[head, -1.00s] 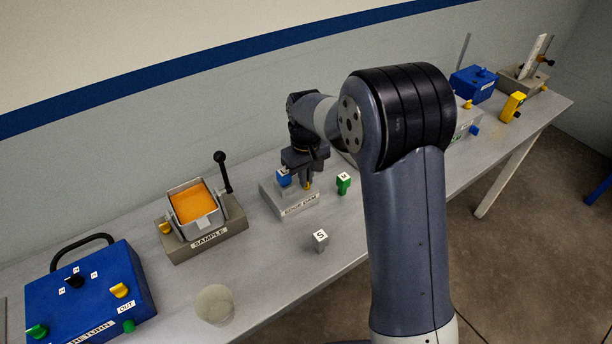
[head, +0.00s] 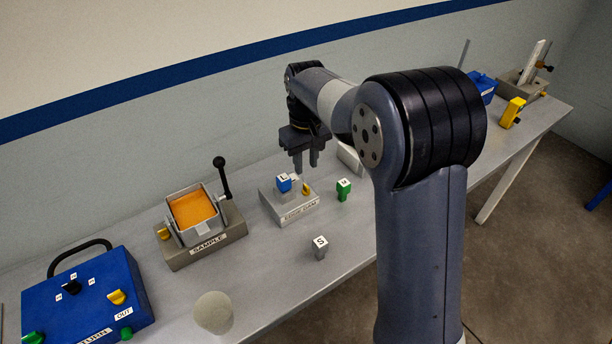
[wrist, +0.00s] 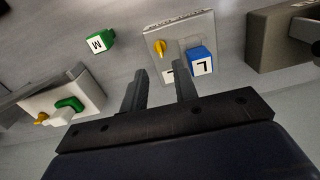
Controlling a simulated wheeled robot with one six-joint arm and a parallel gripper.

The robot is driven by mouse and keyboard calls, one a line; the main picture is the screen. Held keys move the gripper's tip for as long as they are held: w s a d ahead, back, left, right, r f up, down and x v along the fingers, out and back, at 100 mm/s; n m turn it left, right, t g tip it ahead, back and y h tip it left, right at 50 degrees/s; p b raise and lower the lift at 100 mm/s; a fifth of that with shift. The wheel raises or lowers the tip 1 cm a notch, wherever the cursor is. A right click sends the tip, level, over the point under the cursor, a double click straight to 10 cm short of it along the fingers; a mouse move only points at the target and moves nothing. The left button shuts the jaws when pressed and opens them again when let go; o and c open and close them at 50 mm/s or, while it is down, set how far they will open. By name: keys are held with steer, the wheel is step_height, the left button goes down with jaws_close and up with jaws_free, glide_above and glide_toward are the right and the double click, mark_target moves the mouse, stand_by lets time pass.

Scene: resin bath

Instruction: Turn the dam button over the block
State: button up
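The grey dam station (head: 292,213), with a label that seems to read "EDGE DAM", stands mid-bench. A blue block marked L (head: 284,183) sits on its left part. A yellow dam button (head: 306,189) is beside the block; in the wrist view the button (wrist: 160,48) shows a pointed end, apart from the blue block (wrist: 201,60). My gripper (head: 307,163) hangs above and behind the station, its fingers apart with nothing between them. In the wrist view the gripper (wrist: 160,70) is near the station's edge, below the button in the picture.
A green block marked M (head: 343,190) and a grey block marked S (head: 320,248) stand on the bench. The SAMPLE fixture (head: 208,251) with an orange-filled tray and black lever is to the left. A blue box (head: 90,297) is further left.

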mark_target(306, 186)
steer(key=shift+r, duration=1.75)
steer(key=shift+f, duration=0.1)
step_height(306, 186, down, 11)
steer(key=shift+r+p, duration=0.1)
steer(key=shift+p, duration=0.3)
steer(key=shift+n, duration=0.3)
steer(key=shift+r, duration=0.15)
